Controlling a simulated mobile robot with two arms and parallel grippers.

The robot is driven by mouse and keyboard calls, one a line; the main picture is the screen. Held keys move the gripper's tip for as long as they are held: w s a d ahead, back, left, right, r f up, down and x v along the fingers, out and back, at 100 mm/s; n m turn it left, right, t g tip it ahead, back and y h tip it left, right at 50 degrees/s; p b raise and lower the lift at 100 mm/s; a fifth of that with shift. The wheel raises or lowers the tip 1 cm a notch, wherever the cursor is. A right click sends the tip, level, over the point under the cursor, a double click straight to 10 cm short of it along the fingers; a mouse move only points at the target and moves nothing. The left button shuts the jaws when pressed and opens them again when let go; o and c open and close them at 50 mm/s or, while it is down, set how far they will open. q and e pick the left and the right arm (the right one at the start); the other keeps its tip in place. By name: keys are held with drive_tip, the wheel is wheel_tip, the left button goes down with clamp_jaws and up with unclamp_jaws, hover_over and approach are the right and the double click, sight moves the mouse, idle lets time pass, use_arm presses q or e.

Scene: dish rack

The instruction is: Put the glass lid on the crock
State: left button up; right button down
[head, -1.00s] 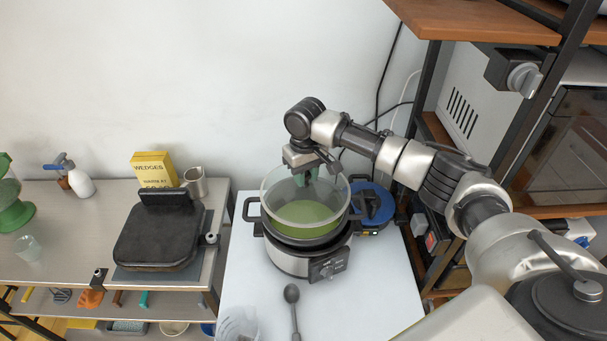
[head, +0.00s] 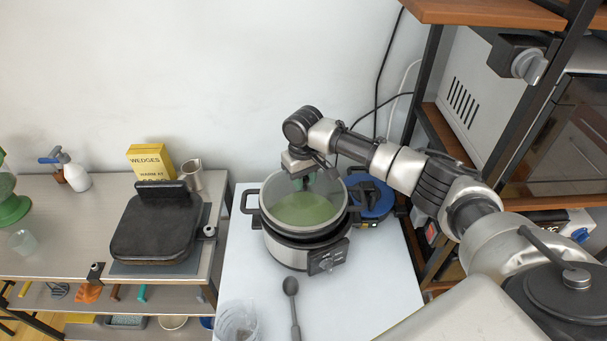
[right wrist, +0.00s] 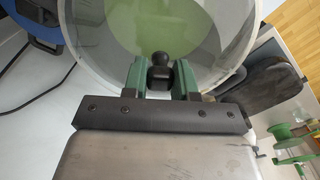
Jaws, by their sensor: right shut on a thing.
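The crock (head: 289,257) stands on the white table, a steel and black pot with side handles, a control knob and green contents. My right gripper (head: 302,181) is over the back part of the crock. It is shut on the black knob (right wrist: 159,72) of the glass lid (head: 274,190). The clear lid (right wrist: 92,35) is over the crock's opening, close to its rim, and the green shows through it. I cannot tell whether lid and rim touch all round. My left gripper is not in view.
A blue round appliance (head: 372,202) stands close behind the crock on the right. A black ladle (head: 292,300) and a clear jug (head: 236,322) are in front. A shelf rack (head: 425,160) stands at right, a black grill (head: 155,228) at left.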

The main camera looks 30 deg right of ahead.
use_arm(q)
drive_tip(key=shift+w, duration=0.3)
use_arm(e)
drive_tip(key=shift+f, duration=0.1)
drive_tip(key=shift+f, duration=0.55)
idle(0.4)
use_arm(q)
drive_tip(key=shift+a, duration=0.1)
use_arm(e)
drive_tip(key=c, duration=0.8)
unclamp_jaws()
drive_tip(key=shift+s, duration=0.1)
wheel_tip(320, 180, up, 10)
drive_tip(key=b, duration=0.3)
drive_tip(key=shift+b, duration=0.3)
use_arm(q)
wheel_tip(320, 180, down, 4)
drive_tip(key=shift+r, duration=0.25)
use_arm(e)
drive_tip(key=shift+r, duration=0.45)
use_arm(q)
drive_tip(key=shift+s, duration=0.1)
use_arm(e)
drive_tip(key=shift+f, duration=0.1)
